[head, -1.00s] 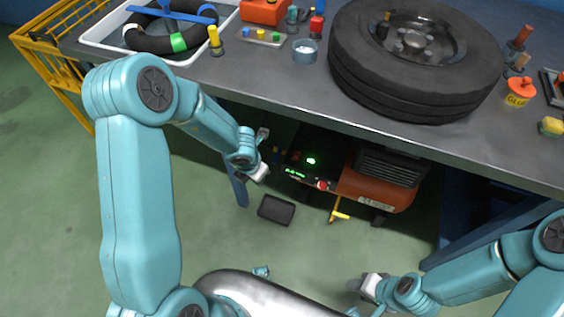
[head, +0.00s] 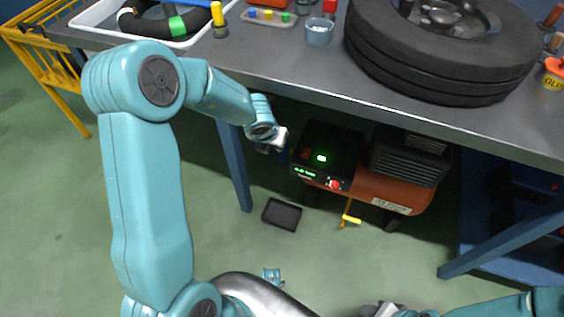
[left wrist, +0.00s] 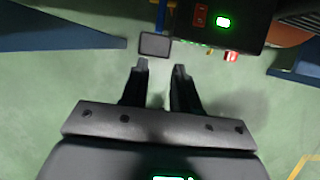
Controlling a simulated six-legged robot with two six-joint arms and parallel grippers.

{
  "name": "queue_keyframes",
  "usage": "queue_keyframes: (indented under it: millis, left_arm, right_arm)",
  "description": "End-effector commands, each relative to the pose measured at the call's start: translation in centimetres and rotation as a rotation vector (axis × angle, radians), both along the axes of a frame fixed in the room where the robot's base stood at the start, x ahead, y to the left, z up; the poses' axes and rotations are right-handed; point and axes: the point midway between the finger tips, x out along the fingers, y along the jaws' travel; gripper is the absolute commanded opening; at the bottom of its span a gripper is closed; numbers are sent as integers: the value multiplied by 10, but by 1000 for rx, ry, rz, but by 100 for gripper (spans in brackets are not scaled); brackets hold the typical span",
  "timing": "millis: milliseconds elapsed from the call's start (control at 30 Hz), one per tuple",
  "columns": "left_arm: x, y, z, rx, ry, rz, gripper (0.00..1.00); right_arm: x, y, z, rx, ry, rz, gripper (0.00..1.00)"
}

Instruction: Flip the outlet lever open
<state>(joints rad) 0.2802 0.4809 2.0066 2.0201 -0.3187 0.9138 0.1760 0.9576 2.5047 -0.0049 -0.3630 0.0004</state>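The compressor (head: 382,190) stands under the bench, with an orange tank, a black box and green lit displays. A yellow lever (head: 351,219) sticks out low at its front, below the red knob (head: 334,184); I take it to be the outlet lever. My left gripper (head: 275,145) is in the air left of the compressor, apart from the lever. In the left wrist view its two black fingers (left wrist: 161,66) are apart with nothing between them. The lever is not clear there. My right gripper (head: 380,311) is at the bottom edge, partly cut off, its fingers unclear.
The bench top (head: 300,65) overhangs the compressor and carries a large tire (head: 440,60). A blue bench leg (head: 235,165) is at left. A dark flat pad (head: 282,214) lies on the floor. The green floor in front of the compressor is mostly clear.

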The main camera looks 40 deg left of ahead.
Motion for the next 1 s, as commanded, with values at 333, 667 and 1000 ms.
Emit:
queue_keyframes:
  millis: [333, 667, 1000]
  left_arm:
    - [16, 6, -54, -1, 3, 2, 30]
    - [46, 14, -124, 0, 3, -1, 30]
    - [60, 17, -154, 1, 1, -2, 30]
  right_arm:
    - [0, 0, -33, 0, 0, 0, 45]
    - [0, 0, -67, 0, 0, 0, 45]
    - [2, -1, -77, -2, -3, -6, 45]
